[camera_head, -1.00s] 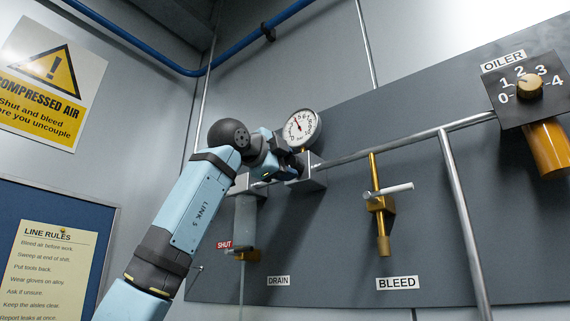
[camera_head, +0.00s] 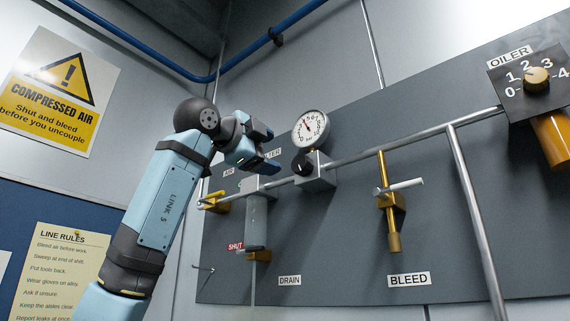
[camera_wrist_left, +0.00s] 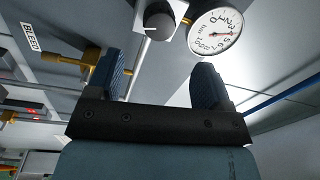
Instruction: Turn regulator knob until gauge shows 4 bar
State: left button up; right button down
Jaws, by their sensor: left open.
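The dark round regulator knob (camera_head: 301,165) sits below the gauge on a grey block (camera_head: 319,176). The knob faces the left wrist camera, with a pale mark on it (camera_wrist_left: 159,22). My left gripper (camera_head: 269,149) is open and empty, left of the knob and apart from it. My right gripper is not in view.
A metal pipe (camera_head: 400,146) runs along the dark panel (camera_head: 340,235). The brass bleed valve (camera_head: 388,200) is to the right, and the oiler dial (camera_head: 537,80) is at the far right. A grey filter bowl (camera_head: 256,220) hangs below my gripper.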

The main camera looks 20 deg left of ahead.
pick_arm(q)
jog(key=v, duration=0.4)
jog(key=shift+s+a, duration=0.15)
jog(key=shift+s, duration=0.25)
